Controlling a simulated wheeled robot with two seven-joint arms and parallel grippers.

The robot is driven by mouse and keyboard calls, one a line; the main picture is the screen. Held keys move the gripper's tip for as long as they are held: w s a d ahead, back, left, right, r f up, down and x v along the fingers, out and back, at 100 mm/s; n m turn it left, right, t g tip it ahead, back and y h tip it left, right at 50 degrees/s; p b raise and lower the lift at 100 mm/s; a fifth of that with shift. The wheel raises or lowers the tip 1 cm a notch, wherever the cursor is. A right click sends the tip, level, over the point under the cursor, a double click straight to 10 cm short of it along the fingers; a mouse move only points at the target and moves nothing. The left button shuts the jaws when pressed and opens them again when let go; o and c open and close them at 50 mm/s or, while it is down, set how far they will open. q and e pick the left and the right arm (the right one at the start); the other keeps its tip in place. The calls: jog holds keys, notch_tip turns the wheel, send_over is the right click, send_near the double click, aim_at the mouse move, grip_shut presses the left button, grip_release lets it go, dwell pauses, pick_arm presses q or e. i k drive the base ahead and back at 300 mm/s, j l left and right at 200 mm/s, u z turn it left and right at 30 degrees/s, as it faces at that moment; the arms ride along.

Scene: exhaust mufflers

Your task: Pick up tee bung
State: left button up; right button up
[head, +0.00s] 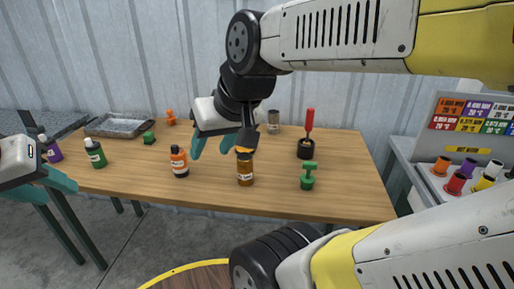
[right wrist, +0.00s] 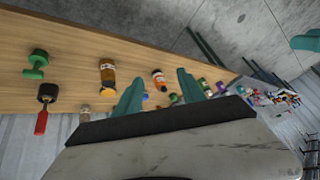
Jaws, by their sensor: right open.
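A green T-handled piece (head: 308,176), which looks like the tee bung, stands upright on the wooden table (head: 345,195) near its right front. It also shows at the left of the right wrist view (right wrist: 37,62). My right gripper (head: 210,155) is open and empty above the table, left of the green piece and well apart from it. Its two teal fingers show spread in the right wrist view (right wrist: 160,76). My left gripper (head: 42,182) is at the left edge, partly cut off, and its opening is unclear.
A brown bottle (head: 245,170) and an orange bottle (head: 180,162) stand near my right gripper. A red-handled tool in a black base (head: 307,147) stands behind the green piece. A green bottle (head: 95,153), a metal tray (head: 115,125) and a small orange piece (head: 170,117) are further left.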

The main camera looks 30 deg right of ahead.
aim_at(307, 180)
jog(key=z, duration=1.65)
jog(key=i+j+z, duration=0.1)
jog(key=z, duration=0.25)
jog(key=j+z, duration=0.15)
jog(key=z, duration=0.2)
jog(key=i, duration=0.05)
